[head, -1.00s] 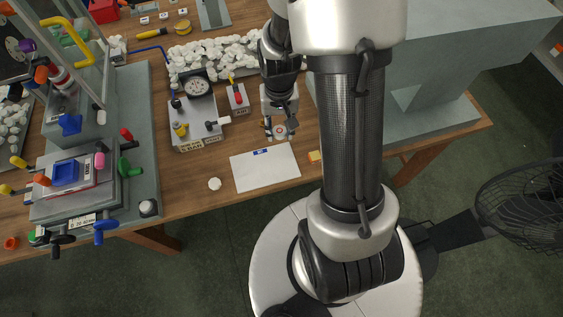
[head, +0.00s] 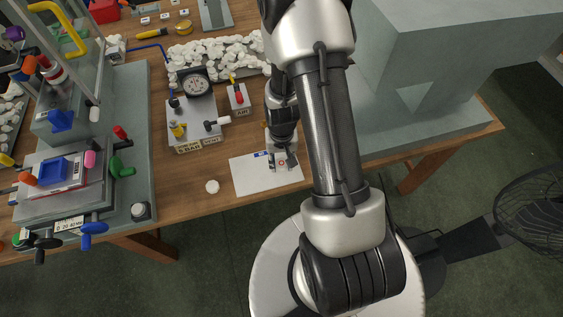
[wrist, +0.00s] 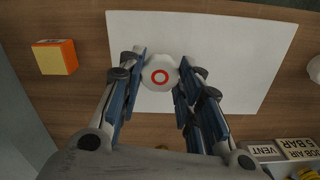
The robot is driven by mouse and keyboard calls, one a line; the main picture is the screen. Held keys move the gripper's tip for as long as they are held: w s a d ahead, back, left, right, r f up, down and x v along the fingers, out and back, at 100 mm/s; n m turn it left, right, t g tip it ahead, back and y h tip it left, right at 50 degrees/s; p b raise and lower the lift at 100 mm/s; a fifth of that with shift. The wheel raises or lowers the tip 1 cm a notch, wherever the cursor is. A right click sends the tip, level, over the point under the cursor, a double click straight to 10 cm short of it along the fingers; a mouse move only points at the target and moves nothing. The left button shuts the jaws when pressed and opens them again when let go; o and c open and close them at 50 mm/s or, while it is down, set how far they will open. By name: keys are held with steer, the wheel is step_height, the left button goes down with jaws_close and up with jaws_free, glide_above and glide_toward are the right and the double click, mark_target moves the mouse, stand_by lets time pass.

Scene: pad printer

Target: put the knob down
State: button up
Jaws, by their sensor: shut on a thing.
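The knob is a white round piece with a red ring on top (wrist: 160,76). In the wrist view it sits between the fingertips of my gripper (wrist: 160,80), which is shut on it. In the head view my gripper (head: 281,163) is over the right part of the same sheet (head: 255,181), with a small red mark of the knob showing. I cannot tell whether the knob touches the sheet.
An orange and yellow block (wrist: 55,57) lies left of the sheet in the wrist view. A white round piece (head: 212,187) lies left of the sheet in the head view. The gauge box (head: 195,115) and AIR box (head: 239,98) stand behind. A grey machine (head: 430,90) is at right.

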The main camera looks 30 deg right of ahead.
steer(key=shift+f, duration=0.25)
steer(key=o, duration=0.4)
steer(key=shift+f, duration=0.15)
steer(key=shift+c, duration=0.2)
steer(key=o, duration=0.4)
steer(key=shift+o, duration=0.2)
step_height(320, 180, up, 13)
steer(key=p, duration=0.5)
step_height(320, 180, up, 16)
steer(key=n+t, duration=0.2)
glide_above(281, 163)
steer(key=s+a, duration=0.2)
steer(key=a, duration=0.3)
steer(key=s+a+r+n+t, duration=0.1)
steer(key=s+a+r, duration=0.1)
steer(key=s+r, duration=0.3)
steer(key=s+a+r+n+t, duration=0.1)
steer(key=s+a+r+n, duration=0.1)
steer(key=s+r, duration=0.4)
steer(key=shift+s+a+r+t, duration=0.3)
steer(key=shift+a+r, duration=0.2)
steer(key=shift+a, duration=0.25)
